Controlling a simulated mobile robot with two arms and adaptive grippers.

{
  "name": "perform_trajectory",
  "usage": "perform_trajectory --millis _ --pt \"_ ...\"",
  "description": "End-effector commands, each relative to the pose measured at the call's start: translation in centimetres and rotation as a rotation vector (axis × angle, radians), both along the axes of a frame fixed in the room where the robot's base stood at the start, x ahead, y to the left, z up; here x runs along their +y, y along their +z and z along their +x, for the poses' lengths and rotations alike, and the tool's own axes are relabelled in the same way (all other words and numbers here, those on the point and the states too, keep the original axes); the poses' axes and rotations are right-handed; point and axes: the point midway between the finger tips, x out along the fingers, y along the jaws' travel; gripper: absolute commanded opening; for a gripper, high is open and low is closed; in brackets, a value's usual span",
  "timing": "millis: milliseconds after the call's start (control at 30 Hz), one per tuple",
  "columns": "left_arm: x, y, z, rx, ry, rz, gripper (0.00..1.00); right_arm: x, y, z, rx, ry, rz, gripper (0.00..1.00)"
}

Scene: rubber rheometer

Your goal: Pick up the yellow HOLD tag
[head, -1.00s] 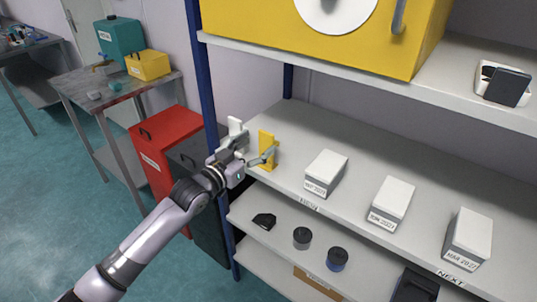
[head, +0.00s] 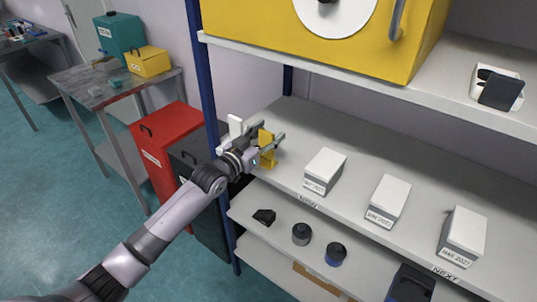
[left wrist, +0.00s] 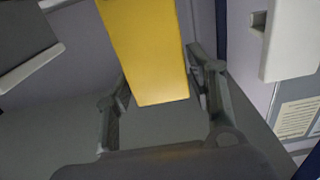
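The yellow HOLD tag (head: 268,159) stands upright at the left end of the middle shelf (head: 330,137). In the left wrist view the tag (left wrist: 147,50) hangs down into the picture between my two fingers. My left gripper (head: 268,135) reaches in from the left with its fingers on either side of the tag. The fingers look spread, and I see no clear grip on it. The gripper hides part of the tag in the head view, and I cannot read its lettering. My right gripper is not in view.
A white upright piece (head: 235,125) stands close behind my gripper, by the blue post (head: 205,90). Several pale boxes, the nearest one (head: 324,171), stand to the right on the same shelf. The upper shelf (head: 350,72) overhangs. The shelf behind the boxes is clear.

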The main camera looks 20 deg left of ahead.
Motion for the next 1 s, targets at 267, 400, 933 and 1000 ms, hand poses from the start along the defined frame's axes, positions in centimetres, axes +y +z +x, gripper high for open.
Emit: perform_trajectory --millis 267,400,933,1000 --pt "0.03 -0.01 -0.01 0.000 0.000 0.000 0.30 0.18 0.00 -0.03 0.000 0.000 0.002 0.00" --pt "0.03 0.00 -0.01 0.000 0.000 0.000 0.20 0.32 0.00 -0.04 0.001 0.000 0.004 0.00" --pt "0.02 0.10 0.00 -0.001 0.000 0.000 0.00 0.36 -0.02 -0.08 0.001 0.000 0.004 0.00" --pt "0.03 0.41 0.01 -0.002 0.000 -0.001 0.00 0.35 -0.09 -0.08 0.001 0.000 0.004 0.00"
